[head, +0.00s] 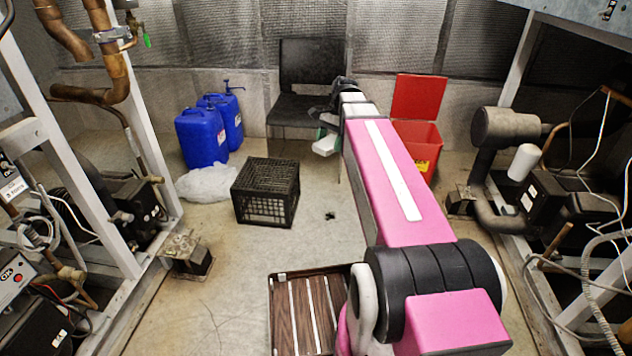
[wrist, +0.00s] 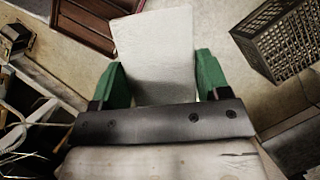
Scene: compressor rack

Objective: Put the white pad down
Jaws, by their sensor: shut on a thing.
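The white pad (wrist: 155,48) is a flat, pale, roughly rectangular slab. In the wrist view it sits between the two green fingers of my gripper (wrist: 159,75), which is shut on it. The pad's far end sticks out beyond the fingertips. In the head view my gripper (head: 322,136) is at the far end of my pink arm, in front of the black chair, and the white pad (head: 326,147) shows small beside a green finger. The pad appears held above the floor. Its underside is hidden.
A black crate (head: 266,192) stands on the floor left of my arm. A brown slatted wooden box (head: 296,312) is nearer. Blue jugs (head: 202,138), a white bag (head: 207,184), a black chair (head: 311,78) and an open red bin (head: 418,142) are behind. Machinery racks line both sides.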

